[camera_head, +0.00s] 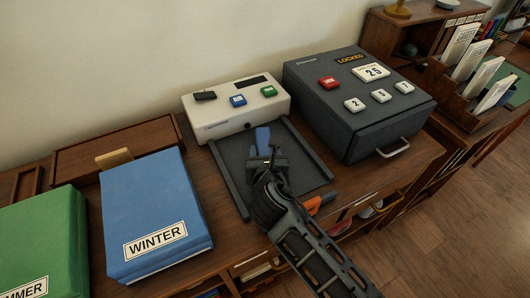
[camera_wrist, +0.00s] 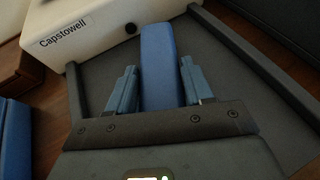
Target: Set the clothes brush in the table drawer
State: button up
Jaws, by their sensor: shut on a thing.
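A long blue piece, which I take to be the clothes brush (camera_head: 263,138), shows between the fingers of my gripper (camera_head: 265,158). The wrist view shows its plain blue top (camera_wrist: 158,65) between the two fingers (camera_wrist: 158,92); its underside is hidden. My gripper is shut on it, over the dark grey tray (camera_head: 233,160) in front of the white device. I cannot tell whether the brush touches the tray. Below the table top, at the front edge, openings hold small items (camera_head: 368,210); I cannot tell whether one is the table drawer.
The white Capstowell device (camera_head: 222,121) stands behind the tray. A dark box marked LOCKED (camera_head: 345,125) with a front handle is to the right. Blue WINTER (camera_head: 150,205) and green (camera_head: 45,235) boxes are left. An orange thing (camera_head: 318,202) shows beside my arm.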

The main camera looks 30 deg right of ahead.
jog(key=shift+f, duration=0.1)
jog(key=o, duration=1.1)
